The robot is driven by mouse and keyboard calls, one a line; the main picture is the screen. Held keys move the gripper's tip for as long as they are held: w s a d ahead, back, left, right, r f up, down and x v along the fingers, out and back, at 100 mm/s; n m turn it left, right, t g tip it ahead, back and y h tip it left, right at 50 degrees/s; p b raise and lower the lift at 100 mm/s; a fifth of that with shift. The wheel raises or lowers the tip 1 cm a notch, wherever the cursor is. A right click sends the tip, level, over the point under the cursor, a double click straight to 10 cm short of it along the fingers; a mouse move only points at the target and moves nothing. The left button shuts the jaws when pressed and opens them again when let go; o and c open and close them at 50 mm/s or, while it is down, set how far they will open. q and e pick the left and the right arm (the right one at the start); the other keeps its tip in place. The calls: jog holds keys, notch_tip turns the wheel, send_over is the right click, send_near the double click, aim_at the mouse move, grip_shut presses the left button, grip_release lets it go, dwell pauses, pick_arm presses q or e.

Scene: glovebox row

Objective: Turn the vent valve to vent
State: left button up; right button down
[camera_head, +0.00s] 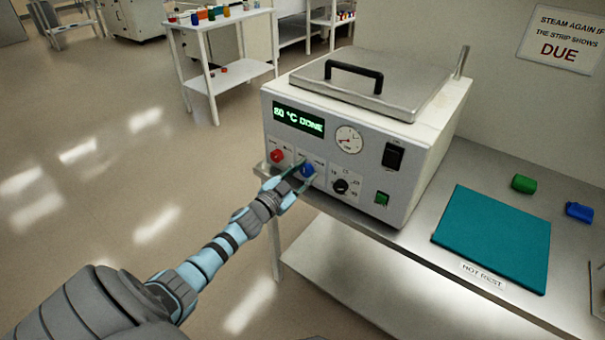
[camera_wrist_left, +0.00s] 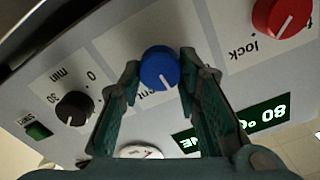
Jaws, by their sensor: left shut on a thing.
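The vent valve is a round blue knob (camera_head: 307,171) with a white pointer line, on the front panel of a white steam unit (camera_head: 420,150). It also shows in the left wrist view as the blue knob (camera_wrist_left: 160,67), with a label partly hidden behind the fingers. My left gripper (camera_head: 297,177) is at the panel, its two fingers on either side of the blue knob and shut on it. It shows in the left wrist view too (camera_wrist_left: 160,80). The green display (camera_head: 298,119) reads "80 °C DONE". My right gripper is not in view.
A red lock knob (camera_head: 277,155) sits left of the blue knob. A black timer knob (camera_head: 341,186), a gauge (camera_head: 348,139) and a green start button (camera_head: 382,198) are to its right. A teal mat (camera_head: 492,238) lies on the bench, with green (camera_head: 523,184) and blue (camera_head: 579,212) items beyond.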

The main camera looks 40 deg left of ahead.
pick_arm(q)
jog(key=m, duration=0.2)
jog(key=m+b, duration=0.1)
jog(key=m, duration=0.2)
jog(key=shift+f+m, duration=0.2)
jog(key=shift+m, duration=0.1)
jog(key=shift+d+m+b, duration=0.1)
jog(key=shift+m+b, duration=0.45)
jog(key=shift+m, duration=1.45)
jog(key=o, duration=1.1)
jog(key=shift+o, duration=0.2)
